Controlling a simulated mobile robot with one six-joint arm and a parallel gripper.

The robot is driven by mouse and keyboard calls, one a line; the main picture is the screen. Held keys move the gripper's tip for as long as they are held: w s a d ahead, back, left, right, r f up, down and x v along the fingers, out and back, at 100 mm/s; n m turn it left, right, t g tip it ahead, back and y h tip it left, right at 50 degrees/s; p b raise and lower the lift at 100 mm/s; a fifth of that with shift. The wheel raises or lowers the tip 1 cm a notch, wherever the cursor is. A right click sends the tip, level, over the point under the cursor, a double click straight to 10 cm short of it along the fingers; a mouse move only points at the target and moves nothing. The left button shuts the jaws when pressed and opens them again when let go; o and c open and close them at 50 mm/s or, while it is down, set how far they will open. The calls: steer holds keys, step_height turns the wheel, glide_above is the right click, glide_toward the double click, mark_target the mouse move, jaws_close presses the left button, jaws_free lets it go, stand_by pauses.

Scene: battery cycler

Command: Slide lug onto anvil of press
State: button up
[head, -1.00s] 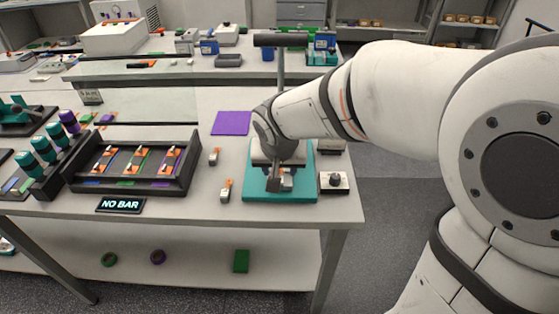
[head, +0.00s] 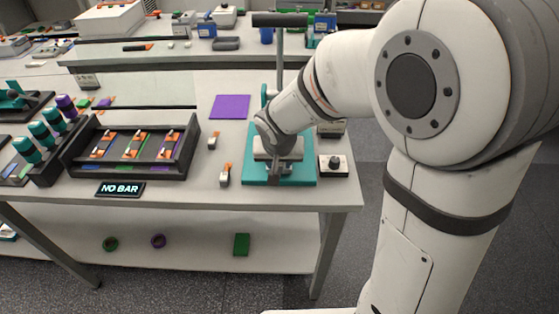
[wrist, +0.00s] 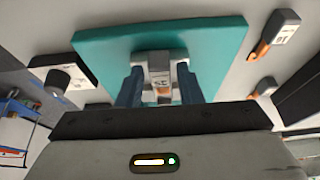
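The press has a teal base plate (head: 300,178) at the right end of the bench, with an upright post and a dark crossbar handle (head: 280,19). My gripper (head: 274,172) is low over this plate. In the wrist view its two blue-grey fingers (wrist: 160,90) stand on either side of a small grey lug with a white numbered label (wrist: 160,79), and it appears shut on it. A grey block, seemingly the anvil (wrist: 158,56), is just beyond the lug; whether they touch I cannot tell. My wrist hides much of the press in the head view.
A control box with a black knob (head: 333,166) sits right of the plate. Two loose lugs, one nearer (head: 225,175) and one farther (head: 213,141), lie to the left.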

jaws_close()
steer(key=shift+w, duration=1.1)
steer(key=shift+o, duration=1.6)
jaws_free()
steer(key=shift+v, duration=3.9)
